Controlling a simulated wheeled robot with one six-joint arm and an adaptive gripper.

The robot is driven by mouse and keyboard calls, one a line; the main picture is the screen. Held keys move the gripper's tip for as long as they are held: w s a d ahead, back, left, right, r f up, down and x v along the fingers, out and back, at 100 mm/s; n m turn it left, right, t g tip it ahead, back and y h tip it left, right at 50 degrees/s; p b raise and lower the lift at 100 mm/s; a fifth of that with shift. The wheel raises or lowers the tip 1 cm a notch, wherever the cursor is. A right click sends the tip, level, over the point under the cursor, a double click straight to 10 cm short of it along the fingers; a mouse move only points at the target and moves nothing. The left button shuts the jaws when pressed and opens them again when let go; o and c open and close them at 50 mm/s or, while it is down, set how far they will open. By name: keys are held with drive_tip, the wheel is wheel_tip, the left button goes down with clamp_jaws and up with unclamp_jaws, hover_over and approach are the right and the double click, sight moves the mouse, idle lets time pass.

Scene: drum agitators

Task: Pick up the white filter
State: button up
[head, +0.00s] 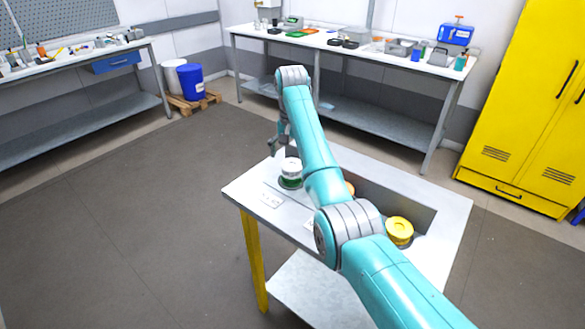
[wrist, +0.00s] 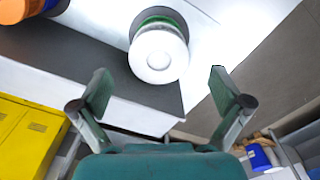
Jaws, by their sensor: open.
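The white filter (head: 291,167) is a round white piece on a green base at the left of the grey-topped table, beside my forearm. In the wrist view the white filter (wrist: 158,56) shows its round white end with a green band behind it, in a round opening. My gripper (wrist: 166,85) is open and empty, its two fingers apart on either side below the filter, not touching it. In the head view my gripper (head: 281,143) is small and partly hidden by the arm, above and just left of the filter.
A yellow round part (head: 399,230) sits in the dark recess of the table (head: 450,205). An orange part (head: 351,188) is mostly hidden behind my arm. Labels (head: 270,200) lie on the front left. A yellow cabinet (head: 530,110) and workbenches (head: 345,50) stand beyond; the floor on the left is clear.

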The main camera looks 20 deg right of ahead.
sight(292, 164)
wheel_tip(292, 164, down, 4)
drive_tip(key=c, duration=1.1)
drive_tip(key=shift+o, duration=0.2)
drive_tip(key=shift+r, duration=0.1)
